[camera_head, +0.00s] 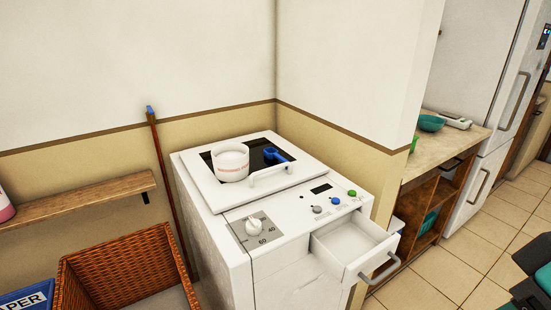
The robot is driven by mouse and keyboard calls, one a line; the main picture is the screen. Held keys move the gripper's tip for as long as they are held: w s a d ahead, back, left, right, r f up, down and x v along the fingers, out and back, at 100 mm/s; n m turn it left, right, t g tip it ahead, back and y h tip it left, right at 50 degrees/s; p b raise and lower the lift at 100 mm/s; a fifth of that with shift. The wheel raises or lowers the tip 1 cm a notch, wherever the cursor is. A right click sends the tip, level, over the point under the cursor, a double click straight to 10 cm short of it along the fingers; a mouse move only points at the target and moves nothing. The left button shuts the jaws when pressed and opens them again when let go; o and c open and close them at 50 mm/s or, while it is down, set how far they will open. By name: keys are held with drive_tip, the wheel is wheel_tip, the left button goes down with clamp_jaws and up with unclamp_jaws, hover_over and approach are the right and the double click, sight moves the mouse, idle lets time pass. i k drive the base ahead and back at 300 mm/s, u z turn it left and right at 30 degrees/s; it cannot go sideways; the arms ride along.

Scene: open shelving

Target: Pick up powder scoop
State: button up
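A small blue powder scoop (275,154) lies on the dark glass of the washing machine's lid. It is just right of a white tub (231,168), behind the lid's handle. The tub has faint reddish print around its side and a pale filling. The white washing machine (213,247) stands against the wall corner with its lid shut. Its front drawer (349,241) is pulled out and looks empty. A dark and teal part at the lower right edge seems to belong to my arm; my gripper's fingers do not show.
A wicker basket (125,262) stands at the machine's left, with a stick (163,175) leaning on the wall between. A wooden shelf (80,205) is at left. A counter (455,143) with a teal bowl (431,123) is at right. Tiled floor (440,280) is clear at the lower right.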

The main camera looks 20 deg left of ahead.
sight(277, 158)
drive_tip(key=z, duration=1.05)
drive_tip(key=i, duration=2.35)
drive_tip(key=u, duration=3.9)
drive_tip(key=i, duration=0.5)
drive_tip(key=u, duration=0.05)
